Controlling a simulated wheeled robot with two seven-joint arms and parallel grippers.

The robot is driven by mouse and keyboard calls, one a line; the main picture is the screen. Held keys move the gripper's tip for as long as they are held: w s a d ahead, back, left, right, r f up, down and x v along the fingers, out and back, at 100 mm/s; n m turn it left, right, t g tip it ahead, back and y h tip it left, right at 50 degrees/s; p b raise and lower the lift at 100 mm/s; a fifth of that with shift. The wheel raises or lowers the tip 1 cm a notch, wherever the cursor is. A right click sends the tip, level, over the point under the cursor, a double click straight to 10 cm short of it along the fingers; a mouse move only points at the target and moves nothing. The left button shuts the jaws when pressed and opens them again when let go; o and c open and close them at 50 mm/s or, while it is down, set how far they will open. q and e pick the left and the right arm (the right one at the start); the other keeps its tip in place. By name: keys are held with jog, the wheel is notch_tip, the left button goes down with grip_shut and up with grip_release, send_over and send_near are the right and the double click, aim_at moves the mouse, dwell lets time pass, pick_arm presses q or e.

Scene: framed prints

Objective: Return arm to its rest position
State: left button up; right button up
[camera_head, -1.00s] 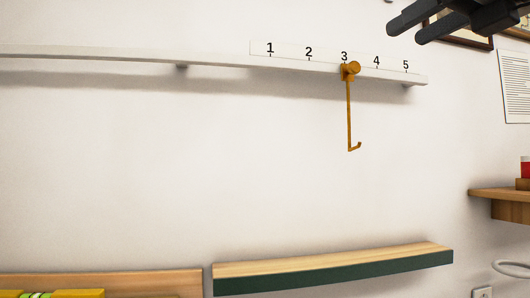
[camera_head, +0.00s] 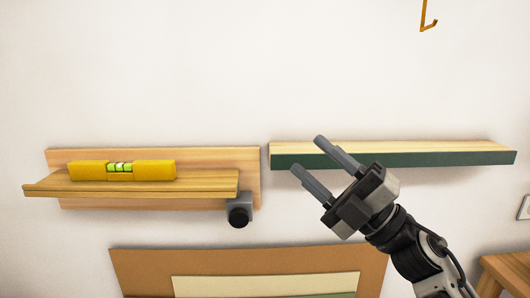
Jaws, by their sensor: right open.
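My right gripper (camera_head: 308,163) is open and empty, with two parallel grey fingers pointing up and left. It shows in front of the left part of the green-fronted shelf (camera_head: 440,158). Its arm comes in from the bottom right. My left gripper is not in view. The lower end of an orange hook (camera_head: 428,24) hangs at the top right; the rest of it is cut off by the picture's top edge.
A wooden shelf (camera_head: 210,186) at the left holds a yellow spirit level (camera_head: 88,170). A dark round knob (camera_head: 239,216) sits under its right end. Below is a brown framed print (camera_head: 140,268). A wooden piece of furniture (camera_head: 505,268) stands at the bottom right.

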jog(key=s+d+f+m+t+h, duration=0.1)
jog(key=d+f+m+t+h, duration=0.2)
jog(key=f+m+h, duration=0.7)
jog(key=s+d+f+m+t+h, duration=0.25)
jog(key=f+m+h, duration=0.35)
jog(key=f+m, duration=0.7)
jog(key=s+f+m+g+h, duration=0.1)
jog(key=s+f+m+g, duration=0.1)
jog(key=s+f, duration=0.5)
jog(key=s+f+m+g+h, duration=0.1)
jog(key=s+f+g, duration=0.4)
jog(key=f, duration=0.8)
jog(key=s+m, duration=0.1)
jog(key=s, duration=0.2)
jog(key=shift+s+d+f, duration=0.2)
jog(key=shift+d+f, duration=0.15)
jog(key=shift+d, duration=0.05)
jog(key=shift+c, duration=1)
jog(key=shift+a, duration=0.1)
